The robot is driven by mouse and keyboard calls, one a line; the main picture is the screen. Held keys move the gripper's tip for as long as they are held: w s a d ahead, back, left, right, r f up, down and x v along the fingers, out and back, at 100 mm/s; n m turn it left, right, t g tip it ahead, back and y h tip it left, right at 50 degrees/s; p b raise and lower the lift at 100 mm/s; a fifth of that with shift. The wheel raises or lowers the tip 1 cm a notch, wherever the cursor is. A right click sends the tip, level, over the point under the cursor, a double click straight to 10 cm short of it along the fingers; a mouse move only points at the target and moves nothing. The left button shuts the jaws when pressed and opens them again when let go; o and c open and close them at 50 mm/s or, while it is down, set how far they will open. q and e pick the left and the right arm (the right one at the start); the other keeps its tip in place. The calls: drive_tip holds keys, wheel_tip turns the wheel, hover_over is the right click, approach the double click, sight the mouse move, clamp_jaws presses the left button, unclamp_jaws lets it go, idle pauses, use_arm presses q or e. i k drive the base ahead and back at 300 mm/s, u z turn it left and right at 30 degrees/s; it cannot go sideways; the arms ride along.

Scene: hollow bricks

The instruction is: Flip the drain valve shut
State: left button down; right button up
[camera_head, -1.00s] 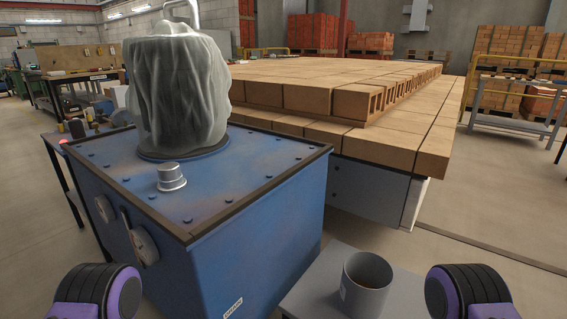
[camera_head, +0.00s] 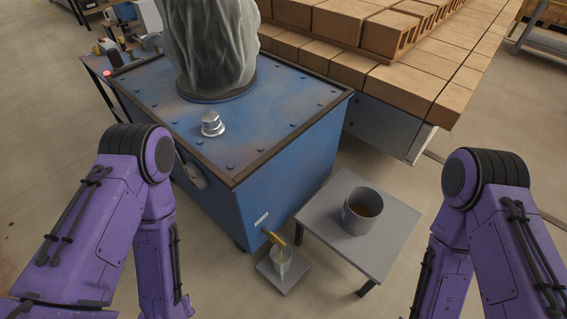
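A small brass-yellow fitting that looks like the drain valve (camera_head: 275,239) sticks out low on the near side of the blue tank (camera_head: 285,190). Its lever angle is too small to read clearly. A clear jar (camera_head: 281,264) stands just below it on a small grey plate (camera_head: 283,280). Whether liquid is running cannot be told. Both my purple arms show at the left and right, bent downward, well apart from the valve. Neither of my grippers is in view.
A grey low table (camera_head: 390,235) with a grey pot (camera_head: 361,211) of brown liquid stands right of the valve. A silver knob (camera_head: 212,124) and a grey covered mass (camera_head: 210,45) sit on the tank. Bricks (camera_head: 400,90) fill the back right. Floor in front is open.

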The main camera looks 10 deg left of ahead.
sight(272, 234)
drive_tip(key=u, duration=0.3)
drive_tip(key=k, duration=1.45)
drive_tip(key=z, duration=0.3)
